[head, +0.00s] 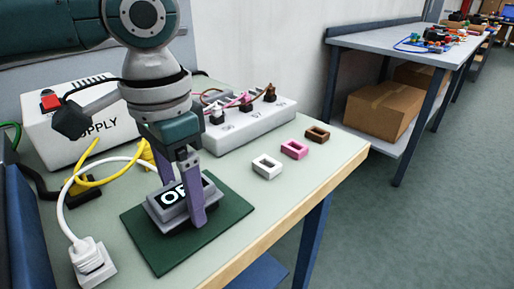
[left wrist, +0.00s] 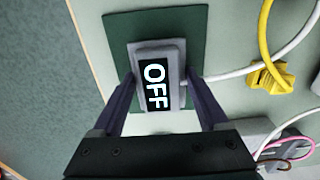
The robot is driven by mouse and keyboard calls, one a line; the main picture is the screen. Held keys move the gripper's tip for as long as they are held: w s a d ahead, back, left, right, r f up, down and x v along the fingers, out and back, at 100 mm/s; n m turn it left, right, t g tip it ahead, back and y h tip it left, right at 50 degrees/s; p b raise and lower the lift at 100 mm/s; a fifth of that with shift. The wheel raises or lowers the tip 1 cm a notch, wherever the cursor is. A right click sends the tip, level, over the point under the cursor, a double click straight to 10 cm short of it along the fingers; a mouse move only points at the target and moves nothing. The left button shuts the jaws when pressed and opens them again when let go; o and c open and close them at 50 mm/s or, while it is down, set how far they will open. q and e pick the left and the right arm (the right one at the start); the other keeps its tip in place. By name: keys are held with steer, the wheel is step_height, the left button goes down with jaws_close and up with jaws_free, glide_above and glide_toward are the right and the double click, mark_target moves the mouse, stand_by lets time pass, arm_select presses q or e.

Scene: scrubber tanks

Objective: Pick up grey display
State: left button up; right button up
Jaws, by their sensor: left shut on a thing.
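The grey display (head: 165,216) has a black screen reading "OFF" and sits at the dark green mat (head: 222,232) near the table's front. It also shows in the left wrist view (left wrist: 155,80), with a white cable at its side. My left gripper (head: 180,202) comes down from above and is shut on the display, one finger on each long side. In the left wrist view both fingers flank it. I cannot tell whether the display rests on the mat or is slightly raised. My right gripper is not in view.
A white supply box (head: 95,130) with a red switch stands behind. A white socket block (head: 250,122) holds several plugs. White, pink and brown frames (head: 294,149) lie to the right. A white plug (head: 88,258) and yellow cable (head: 85,183) lie left. Another table (head: 400,45) stands at back right.

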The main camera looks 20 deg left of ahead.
mark_target(181, 189)
arm_select(q)
step_height(181, 189, up, 20)
steer(key=p, duration=0.6)
steer(key=s+a+p, duration=0.2)
steer(key=s+a, duration=1.1)
steer(key=s, duration=0.1)
steer(key=shift+s, duration=0.35)
stand_by(0.9)
